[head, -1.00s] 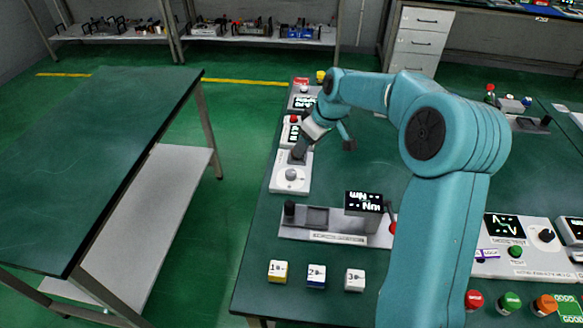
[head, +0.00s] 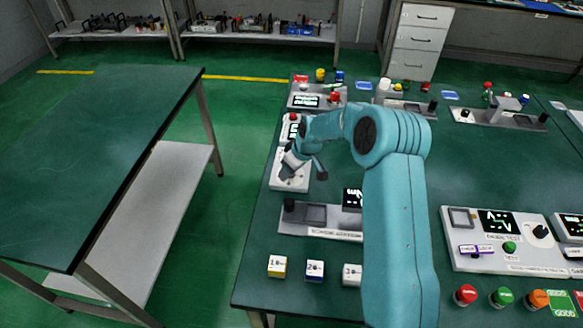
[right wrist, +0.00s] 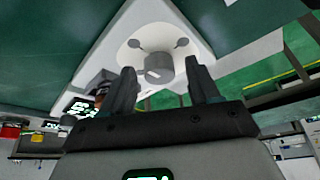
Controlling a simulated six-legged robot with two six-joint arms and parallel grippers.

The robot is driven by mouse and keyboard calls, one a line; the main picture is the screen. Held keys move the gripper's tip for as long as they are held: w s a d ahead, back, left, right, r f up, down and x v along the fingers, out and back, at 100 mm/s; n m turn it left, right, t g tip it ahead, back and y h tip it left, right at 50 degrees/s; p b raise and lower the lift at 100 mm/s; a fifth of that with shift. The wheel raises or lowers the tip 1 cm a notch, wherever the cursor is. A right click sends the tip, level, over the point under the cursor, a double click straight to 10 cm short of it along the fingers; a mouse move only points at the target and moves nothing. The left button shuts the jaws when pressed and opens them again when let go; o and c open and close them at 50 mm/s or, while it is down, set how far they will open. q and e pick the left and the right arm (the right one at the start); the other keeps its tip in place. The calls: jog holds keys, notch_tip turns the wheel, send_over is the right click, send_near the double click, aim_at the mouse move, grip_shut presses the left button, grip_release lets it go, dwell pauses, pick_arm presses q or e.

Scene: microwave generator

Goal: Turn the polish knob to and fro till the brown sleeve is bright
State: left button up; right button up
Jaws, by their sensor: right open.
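My right gripper (head: 289,172) is over the white knob panel (head: 297,185) on the left side of the bench in the head view, and hides the knob there. In the right wrist view, the round grey-white knob (right wrist: 158,68) stands on the panel's face. The open fingers of my right gripper (right wrist: 160,78) lie on either side of it in the picture, with gaps showing; I cannot tell how deep they reach. I cannot make out a brown sleeve in either view. My left gripper is not in view.
A grey device with a black post (head: 289,206) stands in front of the panel. Numbered cubes (head: 315,270) sit near the bench's front edge. A panel with a red button (head: 335,97) stands behind. The left table (head: 100,150) is bare.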

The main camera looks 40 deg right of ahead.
jog(key=shift+s, duration=0.1)
jog(key=c, duration=1)
jog(key=shift+c, duration=0.2)
